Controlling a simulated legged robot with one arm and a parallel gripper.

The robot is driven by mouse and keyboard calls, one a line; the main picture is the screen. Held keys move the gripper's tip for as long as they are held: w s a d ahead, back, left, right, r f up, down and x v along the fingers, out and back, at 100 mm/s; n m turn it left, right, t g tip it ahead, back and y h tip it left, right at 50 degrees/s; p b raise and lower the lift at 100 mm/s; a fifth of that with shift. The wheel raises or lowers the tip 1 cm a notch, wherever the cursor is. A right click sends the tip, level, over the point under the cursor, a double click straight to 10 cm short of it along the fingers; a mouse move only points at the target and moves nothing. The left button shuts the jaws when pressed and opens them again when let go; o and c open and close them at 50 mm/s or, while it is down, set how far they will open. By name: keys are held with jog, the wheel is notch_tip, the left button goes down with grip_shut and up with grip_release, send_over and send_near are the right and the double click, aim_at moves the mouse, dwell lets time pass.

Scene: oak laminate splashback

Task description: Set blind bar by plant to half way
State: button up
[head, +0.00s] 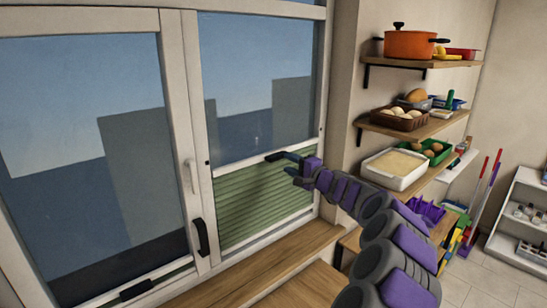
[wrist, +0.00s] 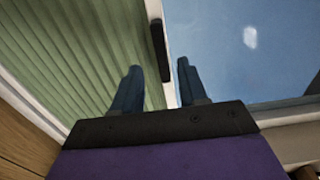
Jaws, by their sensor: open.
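The right window pane has a green pleated blind (head: 255,197) covering its lower part, with a pale bar (head: 238,161) along its top edge. A black handle (head: 274,156) sits on that bar. My gripper (head: 288,163) is open and empty, just to the right of the handle in the head view. In the wrist view, the handle (wrist: 160,50) appears beyond and between my open fingers (wrist: 160,68), apart from them as far as I can tell. The green blind (wrist: 85,50) fills the left there. No plant is visible.
The left pane has another bar with a black handle (head: 135,290) low down. A black window handle (head: 201,236) is on the frame between panes. A wooden sill (head: 265,255) runs below. Shelves with an orange pot (head: 410,44) and a white dish (head: 395,167) stand right of my arm.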

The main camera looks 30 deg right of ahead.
aim_at(275, 153)
jog(key=w, duration=0.7)
jog(key=shift+w+a, duration=0.2)
jog(key=shift+a, duration=0.15)
jog(key=shift+w+a, duration=0.25)
jog(key=shift+w, duration=0.5)
jog(key=shift+d, duration=0.3)
jog(key=shift+a, duration=0.2)
grip_shut()
jog(key=shift+r, duration=0.1)
